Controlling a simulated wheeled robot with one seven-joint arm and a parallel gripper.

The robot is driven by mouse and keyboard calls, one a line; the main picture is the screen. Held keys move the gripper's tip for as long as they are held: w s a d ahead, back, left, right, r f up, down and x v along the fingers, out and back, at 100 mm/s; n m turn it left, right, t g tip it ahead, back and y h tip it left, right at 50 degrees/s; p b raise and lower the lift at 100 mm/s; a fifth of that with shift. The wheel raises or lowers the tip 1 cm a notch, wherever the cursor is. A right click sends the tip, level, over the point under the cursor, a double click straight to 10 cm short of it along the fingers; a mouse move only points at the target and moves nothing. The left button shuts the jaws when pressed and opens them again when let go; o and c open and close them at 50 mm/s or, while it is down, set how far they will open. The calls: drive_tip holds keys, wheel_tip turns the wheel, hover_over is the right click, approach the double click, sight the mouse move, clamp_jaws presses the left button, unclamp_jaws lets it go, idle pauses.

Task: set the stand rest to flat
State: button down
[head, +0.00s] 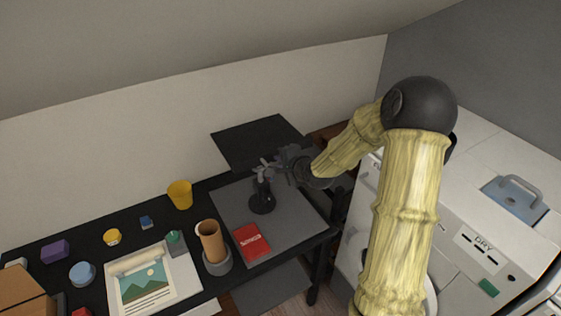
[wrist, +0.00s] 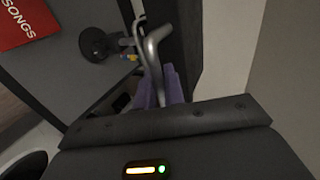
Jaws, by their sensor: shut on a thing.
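The stand has a black rectangular rest (head: 258,138) above a round black base (head: 262,205), which stands on a grey mat. The rest's exact tilt is hard to judge from the head view. My gripper (head: 268,168) is at the near right edge of the rest, above the base. In the wrist view my gripper (wrist: 162,88) shows purple fingers, shut around a curved grey metal bar (wrist: 152,48), which looks like the rest's handle. The round base (wrist: 94,43) also shows there. The fingertips are small and dark in the head view.
On the black desk are a red SONGS book (head: 251,242), a brown cylinder in a grey holder (head: 217,262), a yellow cup (head: 180,194) and a picture sheet (head: 145,288). A sloping ceiling (head: 180,60) is above. White appliances (head: 470,235) stand right of the desk.

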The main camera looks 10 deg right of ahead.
drive_tip(key=shift+w+r, duration=0.15)
drive_tip(key=shift+r, duration=0.15)
drive_tip(key=c, duration=1.9)
unclamp_jaws()
drive_tip(key=shift+s+d, duration=0.1)
drive_tip(key=shift+s, duration=0.1)
drive_tip(key=p+v, duration=0.1)
drive_tip(key=v, duration=1.6)
drive_tip(key=shift+s+p, duration=0.1)
drive_tip(key=shift+p, duration=0.3)
drive_tip(key=shift+f, duration=0.15)
